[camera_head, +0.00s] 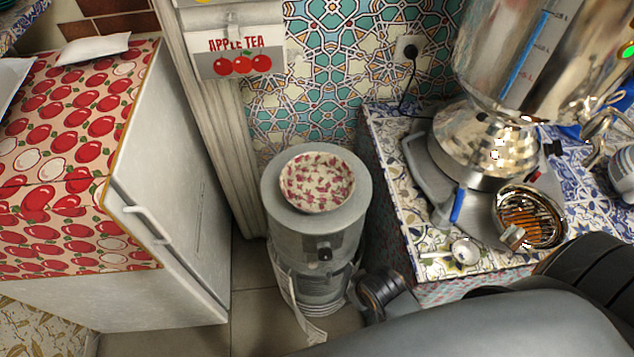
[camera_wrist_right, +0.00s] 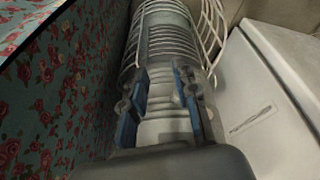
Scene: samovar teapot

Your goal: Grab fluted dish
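A round, shallow dish (camera_head: 317,181) with a pale inside and a pink-red pattern rests upright on the flat top of a grey cylindrical stand (camera_head: 275,189). I take it for the fluted dish. My right gripper (camera_wrist_right: 162,85) is open and empty in the right wrist view, its blue-padded fingers apart. It points towards a ribbed grey body with a wire guard, which looks like the lower part of the stand. The dish does not show in the wrist view. My right arm crosses the bottom right of the head view. My left gripper is not in view.
A white cabinet (camera_head: 180,215) with an apple-patterned top stands left. Wire guard (camera_wrist_right: 217,30) surrounds the stand's lower part.

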